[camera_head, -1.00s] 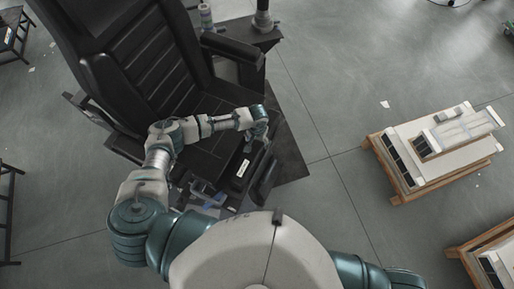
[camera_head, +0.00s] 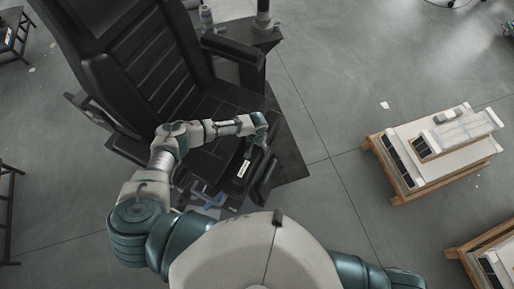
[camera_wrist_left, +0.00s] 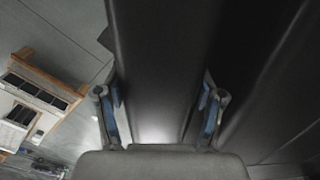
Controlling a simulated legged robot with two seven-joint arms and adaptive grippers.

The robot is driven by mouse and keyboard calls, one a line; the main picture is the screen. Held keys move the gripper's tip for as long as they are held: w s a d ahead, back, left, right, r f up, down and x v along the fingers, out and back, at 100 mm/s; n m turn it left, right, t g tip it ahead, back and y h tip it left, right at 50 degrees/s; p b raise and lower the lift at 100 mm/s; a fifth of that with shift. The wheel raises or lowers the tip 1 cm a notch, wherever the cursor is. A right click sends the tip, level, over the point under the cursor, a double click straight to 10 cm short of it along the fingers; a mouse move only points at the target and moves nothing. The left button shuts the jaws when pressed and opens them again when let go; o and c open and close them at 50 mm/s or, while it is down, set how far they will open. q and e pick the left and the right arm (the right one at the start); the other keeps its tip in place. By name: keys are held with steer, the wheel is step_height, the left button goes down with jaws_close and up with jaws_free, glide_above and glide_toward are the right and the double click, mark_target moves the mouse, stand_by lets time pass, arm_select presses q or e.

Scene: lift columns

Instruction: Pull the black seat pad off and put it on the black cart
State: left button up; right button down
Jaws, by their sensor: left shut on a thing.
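The black seat pad (camera_head: 208,108) shows on the large black chair, partly hidden behind my left arm. My left gripper (camera_head: 258,140) is at the front right part of the seat, beside a dark piece with a white label. In the left wrist view my left gripper (camera_wrist_left: 160,118) has a finger on each side of a smooth black padded piece (camera_wrist_left: 152,55) and is shut on it. I cannot tell how far this piece is from the chair. I cannot single out the black cart with certainty. My right gripper is out of view.
A black stand (camera_head: 268,38) with a bottle (camera_head: 206,18) is behind the chair's armrest (camera_head: 233,47). A wooden pallet with white panels (camera_head: 435,150) stands on the right, another at the lower right. The grey floor between chair and pallets is clear.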

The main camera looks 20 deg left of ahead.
arm_select(q)
step_height(320, 180, up, 10)
steer(key=shift+f, duration=0.1)
steer(key=shift+w+r, duration=0.1)
steer(key=shift+r, duration=0.15)
steer(key=shift+p, duration=0.3)
steer(key=shift+r+p, duration=0.45)
steer(key=shift+p, duration=0.35)
stand_by(0.4)
step_height(320, 180, up, 7)
steer(key=p, duration=0.3)
steer(key=shift+p, duration=0.4)
stand_by(0.6)
